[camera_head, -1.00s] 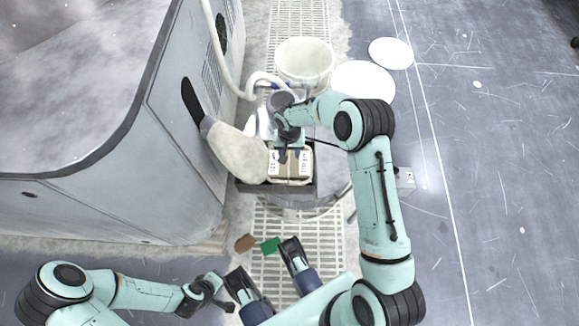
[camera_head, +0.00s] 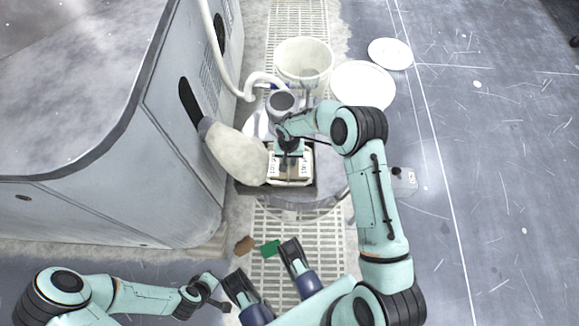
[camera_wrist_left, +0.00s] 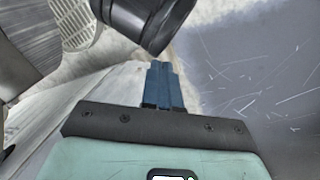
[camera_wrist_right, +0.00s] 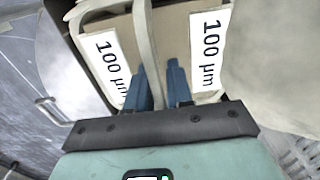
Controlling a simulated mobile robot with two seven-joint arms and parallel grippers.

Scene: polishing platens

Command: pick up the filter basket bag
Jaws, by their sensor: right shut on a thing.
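The filter basket bag (camera_head: 290,181) is a light-rimmed, boxy bag with brown sides. It sits at a dark tray (camera_head: 253,189) on a round drum near the middle of the head view. In the right wrist view its brown face (camera_wrist_right: 172,38) carries two white "100 µm" labels, and a pale strap runs between the fingers. My right gripper (camera_head: 289,160) reaches down over the bag and is shut on the strap; its blue fingers (camera_wrist_right: 163,82) show in the right wrist view. My left gripper (camera_head: 213,296) is low at the left, its fingers (camera_wrist_left: 162,80) together and empty.
A beige sock-like bag (camera_head: 234,152) leads from the grey cabinet (camera_head: 160,140) to the tray's left side. A white bucket (camera_head: 303,58) and two white discs (camera_head: 362,86) (camera_head: 390,53) lie behind. Brown and green pads (camera_head: 270,248) lie in front. The right floor is open.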

